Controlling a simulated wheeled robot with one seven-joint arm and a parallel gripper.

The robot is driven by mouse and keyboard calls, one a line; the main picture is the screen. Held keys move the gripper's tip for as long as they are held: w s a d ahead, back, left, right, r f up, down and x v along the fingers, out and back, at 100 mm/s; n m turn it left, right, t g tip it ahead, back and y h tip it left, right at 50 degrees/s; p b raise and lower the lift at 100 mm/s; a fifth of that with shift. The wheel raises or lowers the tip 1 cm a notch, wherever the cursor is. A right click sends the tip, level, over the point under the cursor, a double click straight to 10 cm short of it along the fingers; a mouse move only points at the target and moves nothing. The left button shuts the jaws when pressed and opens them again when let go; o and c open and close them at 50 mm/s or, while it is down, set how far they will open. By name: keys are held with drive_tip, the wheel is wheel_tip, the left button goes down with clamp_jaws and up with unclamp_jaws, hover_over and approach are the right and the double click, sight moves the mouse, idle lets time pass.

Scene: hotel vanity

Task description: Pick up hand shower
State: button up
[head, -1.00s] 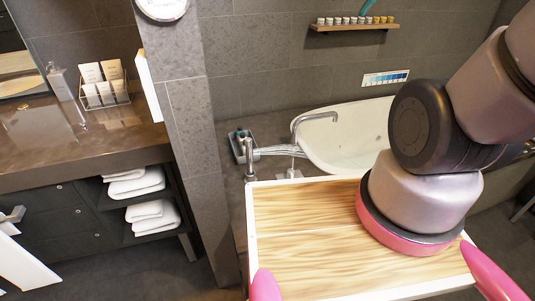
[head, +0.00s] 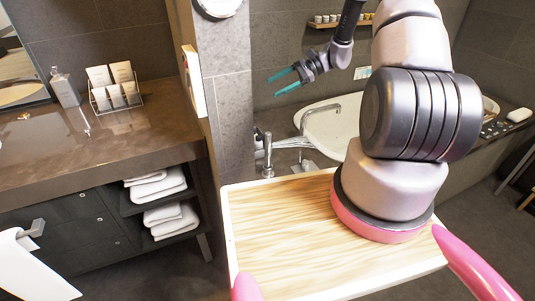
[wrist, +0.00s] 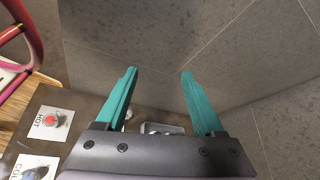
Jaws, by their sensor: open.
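The hand shower appears to be the slim upright chrome piece (head: 268,150) on the ledge beside the bathtub in the head view. My gripper (head: 272,85) has teal fingers, is open and empty, and is above the hand shower, apart from it, pointing left. In the wrist view my gripper (wrist: 158,73) shows its two fingers spread before the grey tiled wall. A small metallic object (wrist: 163,128) shows low between the fingers, partly hidden by the gripper body; I cannot tell whether it is the hand shower.
A curved chrome tap (head: 303,118) stands by the white bathtub (head: 335,128). A tiled pillar (head: 228,100) is left of the gripper. HOT (wrist: 49,121) and COLD plates show in the wrist view.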

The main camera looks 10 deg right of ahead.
wheel_tip(320, 180, down, 18)
drive_tip(key=d+m+t+y, duration=0.2)
drive_tip(key=m+t+y, duration=0.15)
drive_tip(key=m, duration=0.25)
drive_tip(key=m+t+h, duration=0.2)
drive_tip(key=m+t, duration=0.4)
approach(268, 156)
drive_tip(key=w+a+f, duration=0.1)
drive_tip(key=w+a, duration=0.2)
drive_tip(key=w, duration=0.1)
drive_tip(key=shift+y, duration=0.25)
drive_tip(key=shift+x, duration=2.95)
drive_tip(key=shift+f, duration=0.2)
clamp_jaws()
